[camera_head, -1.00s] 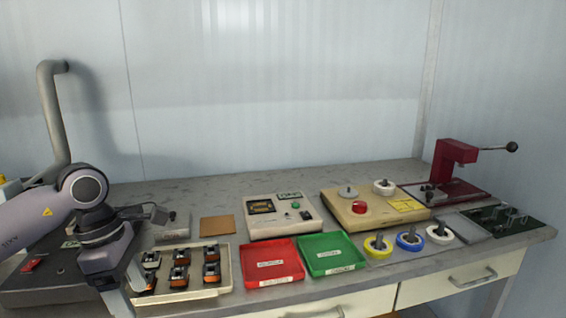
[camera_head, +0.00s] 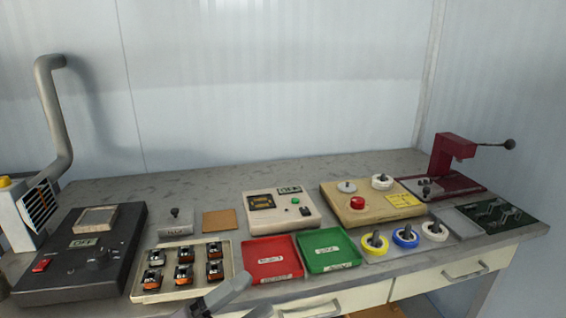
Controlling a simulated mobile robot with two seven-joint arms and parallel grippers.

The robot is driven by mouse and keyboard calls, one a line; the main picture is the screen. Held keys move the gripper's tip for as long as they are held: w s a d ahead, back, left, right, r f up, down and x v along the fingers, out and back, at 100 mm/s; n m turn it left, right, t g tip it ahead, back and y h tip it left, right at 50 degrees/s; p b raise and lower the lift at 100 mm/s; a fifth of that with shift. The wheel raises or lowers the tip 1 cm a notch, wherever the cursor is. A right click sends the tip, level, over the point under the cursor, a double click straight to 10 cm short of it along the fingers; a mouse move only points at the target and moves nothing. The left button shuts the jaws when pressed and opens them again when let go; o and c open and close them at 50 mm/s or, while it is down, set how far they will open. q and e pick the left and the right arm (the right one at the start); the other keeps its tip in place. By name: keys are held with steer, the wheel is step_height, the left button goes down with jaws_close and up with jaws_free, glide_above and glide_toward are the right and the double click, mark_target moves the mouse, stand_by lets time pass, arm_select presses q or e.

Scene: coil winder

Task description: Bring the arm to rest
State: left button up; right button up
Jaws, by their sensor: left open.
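My left gripper (camera_head: 243,300) shows at the bottom edge, its two grey fingers spread and empty. It is in front of the workbench (camera_head: 300,172), just below the red tray (camera_head: 262,279) and to the right of the cream tray (camera_head: 148,298). The rest of the left arm is out of view below. The cream tray bears several small orange and black parts (camera_head: 184,272). My right gripper is not in view.
A black unit (camera_head: 70,292) with a screen stands at left beside a grey pipe (camera_head: 50,120). A meter box (camera_head: 285,221), green tray (camera_head: 331,268), beige winder base (camera_head: 350,216), wire spools (camera_head: 405,237) and red lever press (camera_head: 450,160) line the bench. Drawers (camera_head: 440,286) face the front.

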arm_select(q)
steer(key=s+a+f+n+t+y+p, duration=0.1)
steer(key=a+f+n+t+y, duration=0.1)
steer(key=a+f+n+y, duration=0.55)
steer(key=s+a+f+n+t+y+p, duration=0.1)
steer(key=a+f+n+t+y, duration=0.25)
steer(key=n, duration=0.65)
steer(key=s+a+f+n+g+y, duration=0.1)
steer(key=s+f+n+g+y, duration=0.1)
steer(key=s+f, duration=0.4)
steer(key=s+a+f+n+g+y+p, duration=0.1)
steer(key=s+a+f+n+g+y, duration=0.1)
steer(key=s+f+n+g+y, duration=0.1)
step_height(320, 180, down, 3)
steer(key=s+n+g, duration=0.1)
steer(key=s+n, duration=0.1)
steer(key=shift+s+a, duration=0.3)
steer(key=shift+s, duration=0.1)
steer(key=shift+g, duration=0.25)
